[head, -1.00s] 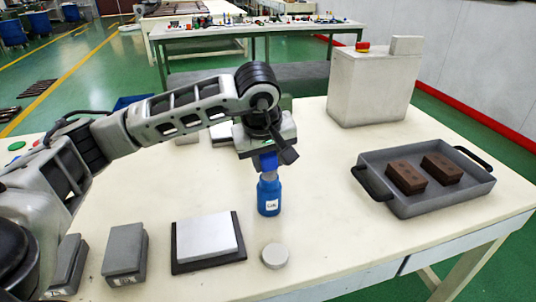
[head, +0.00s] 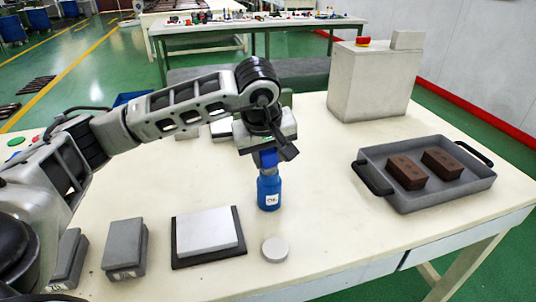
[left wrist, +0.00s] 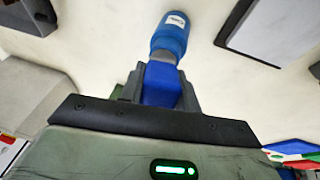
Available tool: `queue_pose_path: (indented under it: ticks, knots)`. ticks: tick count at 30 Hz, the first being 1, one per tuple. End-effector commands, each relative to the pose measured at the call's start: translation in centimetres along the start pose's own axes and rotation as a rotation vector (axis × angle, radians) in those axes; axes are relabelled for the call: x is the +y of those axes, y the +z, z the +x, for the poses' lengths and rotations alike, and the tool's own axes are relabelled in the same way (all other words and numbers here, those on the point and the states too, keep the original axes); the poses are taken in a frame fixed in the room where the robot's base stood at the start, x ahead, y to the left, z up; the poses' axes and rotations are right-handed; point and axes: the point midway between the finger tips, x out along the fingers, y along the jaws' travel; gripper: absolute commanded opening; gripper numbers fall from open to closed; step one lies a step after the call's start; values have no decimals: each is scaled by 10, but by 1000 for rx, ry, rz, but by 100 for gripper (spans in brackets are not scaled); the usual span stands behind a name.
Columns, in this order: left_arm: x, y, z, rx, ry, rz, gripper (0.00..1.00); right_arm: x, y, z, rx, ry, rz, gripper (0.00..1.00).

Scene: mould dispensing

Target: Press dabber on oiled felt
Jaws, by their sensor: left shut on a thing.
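My left gripper (head: 268,152) is shut on the blue top (head: 268,160) of a blue bottle (head: 269,192) with a white label. The bottle stands upright at the middle of the table, below the jaws. In the left wrist view, the blue top (left wrist: 161,84) sits between the fingers, with the bottle body (left wrist: 170,38) beyond it. A pale, flat pad (head: 207,232), which looks like the felt, lies on a dark base (head: 240,240) left of the bottle and nearer the front. I cannot tell which thing is the dabber. My right gripper is not in view.
A round grey disc (head: 275,249) lies in front of the bottle. Grey blocks (head: 126,247) stand at the front left. A grey tray (head: 440,200) with two brown bricks is at right. A pale box (head: 370,85) stands behind. Table between bottle and tray is clear.

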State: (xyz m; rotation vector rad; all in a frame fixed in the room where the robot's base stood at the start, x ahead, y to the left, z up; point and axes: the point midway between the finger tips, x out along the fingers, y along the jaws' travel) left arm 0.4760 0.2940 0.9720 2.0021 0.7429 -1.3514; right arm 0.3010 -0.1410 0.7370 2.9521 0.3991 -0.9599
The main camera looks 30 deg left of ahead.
Motion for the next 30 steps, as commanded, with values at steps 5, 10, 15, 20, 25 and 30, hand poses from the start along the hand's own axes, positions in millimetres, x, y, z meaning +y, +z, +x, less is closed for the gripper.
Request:
queue_pose_path:
  ticks: [5,10,15,20,25,30]
  knots:
    - [0,1,3,0,0,0,10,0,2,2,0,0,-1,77]
    - [-1,1,5,0,0,0,10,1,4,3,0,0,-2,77]
    - [-1,2,6,0,0,0,10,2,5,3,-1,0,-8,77]
    - [-1,2,8,0,0,0,10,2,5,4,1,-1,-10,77]
    - [-1,2,7,0,0,0,10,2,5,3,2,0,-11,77]
    - [-2,2,8,0,0,0,10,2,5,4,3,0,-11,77]
